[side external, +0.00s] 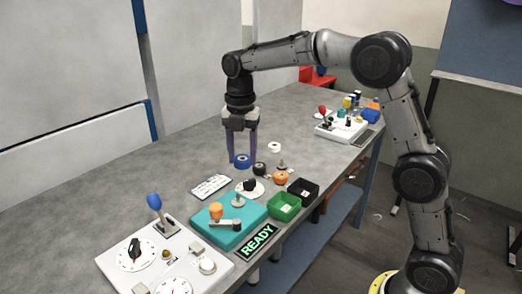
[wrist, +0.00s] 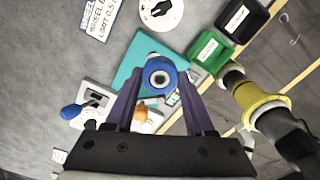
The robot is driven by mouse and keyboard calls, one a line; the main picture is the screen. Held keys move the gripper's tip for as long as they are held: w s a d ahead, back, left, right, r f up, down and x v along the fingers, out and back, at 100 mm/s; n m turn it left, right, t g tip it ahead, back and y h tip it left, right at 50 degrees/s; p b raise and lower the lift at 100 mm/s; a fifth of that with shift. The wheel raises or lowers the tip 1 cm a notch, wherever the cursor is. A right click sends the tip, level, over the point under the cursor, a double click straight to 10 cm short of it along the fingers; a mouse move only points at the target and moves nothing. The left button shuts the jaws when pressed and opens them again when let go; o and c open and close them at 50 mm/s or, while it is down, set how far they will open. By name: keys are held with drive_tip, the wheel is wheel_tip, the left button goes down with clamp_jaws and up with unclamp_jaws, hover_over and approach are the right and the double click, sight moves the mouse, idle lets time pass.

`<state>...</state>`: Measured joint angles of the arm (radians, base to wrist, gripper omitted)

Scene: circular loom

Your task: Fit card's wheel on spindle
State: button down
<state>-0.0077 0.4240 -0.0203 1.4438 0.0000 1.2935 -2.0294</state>
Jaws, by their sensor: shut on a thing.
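My gripper (side external: 242,152) is shut on a blue wheel (side external: 242,161) and holds it above the table, behind the teal base. In the wrist view the blue wheel (wrist: 160,75) sits between the fingertips, its centre hole facing the camera. The teal base (side external: 207,226) carries an upright grey spindle (side external: 238,199), an orange knob (side external: 216,211) and a crank. The wheel is apart from the spindle. In the wrist view the wheel covers part of the teal base (wrist: 126,72), and the spindle is hidden. A white card (side external: 211,187) lies flat; its print is partly readable in the wrist view (wrist: 98,17), including "WHEEL" and "LIGHT".
Black (side external: 260,168), orange (side external: 281,177) and white (side external: 275,147) wheels stand on the table. A dial (side external: 250,188) lies behind the base. Green (side external: 284,207) and black (side external: 303,191) bins and a READY display (side external: 257,242) line the right edge. A control panel (side external: 165,262) is in front.

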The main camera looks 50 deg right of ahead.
drive_tip(key=shift+s+a+r+n, duration=0.15)
drive_tip(key=shift+a+r, duration=0.1)
drive_tip(key=shift+a, duration=0.35)
drive_tip(key=shift+w+a+r+n, duration=0.1)
drive_tip(key=shift+a+r+n, duration=0.1)
drive_tip(key=shift+a, duration=0.35)
drive_tip(key=shift+a+f, duration=0.15)
drive_tip(key=shift+f, duration=3.3)
drive_tip(key=shift+f, duration=0.35)
drive_tip(key=shift+f, duration=0.35)
drive_tip(key=shift+f, duration=1.2)
drive_tip(key=shift+c, duration=0.9)
unclamp_jaws()
drive_tip(key=shift+r, duration=0.1)
